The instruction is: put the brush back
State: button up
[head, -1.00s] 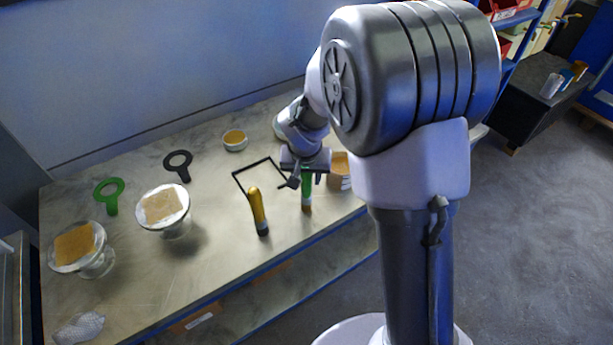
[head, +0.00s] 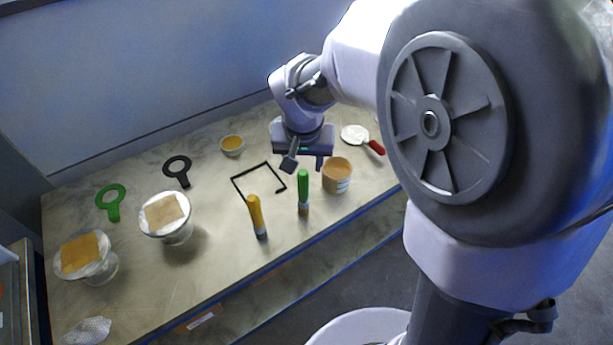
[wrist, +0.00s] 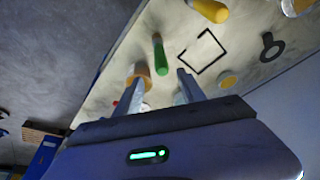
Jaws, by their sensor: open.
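A green-handled brush-like tool (head: 303,188) with a brownish lower end stands on the table near its front edge; it also shows in the wrist view (wrist: 159,55). A yellow-handled tool (head: 257,215) with a grey lower end is to its left, and its handle shows at the top of the wrist view (wrist: 210,9). Which one the task means I cannot tell. A black square outline (head: 237,188) is on the table behind them. My gripper (head: 305,163) is open and empty, above and behind the green tool; its fingers (wrist: 160,82) show apart in the wrist view.
A tub (head: 338,178) with tan contents stands right of the green tool. A white round tool with a red handle (head: 376,147) lies behind it. A small bowl (head: 232,150), black ring tool (head: 177,170), green ring tool (head: 111,203) and two glass vessels (head: 177,237) are left.

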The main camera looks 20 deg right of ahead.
jog(key=s+a+r+t+y, duration=0.15)
jog(key=s+r, duration=0.35)
jog(key=s, duration=0.6)
jog(key=s+a+r+t+y, duration=0.15)
jog(key=s+r, duration=0.35)
jog(key=s, duration=0.5)
notch_tip(320, 180, down, 9)
jog(key=b, duration=0.8)
jog(key=shift+m+g, duration=0.3)
jog(key=shift+r, duration=0.1)
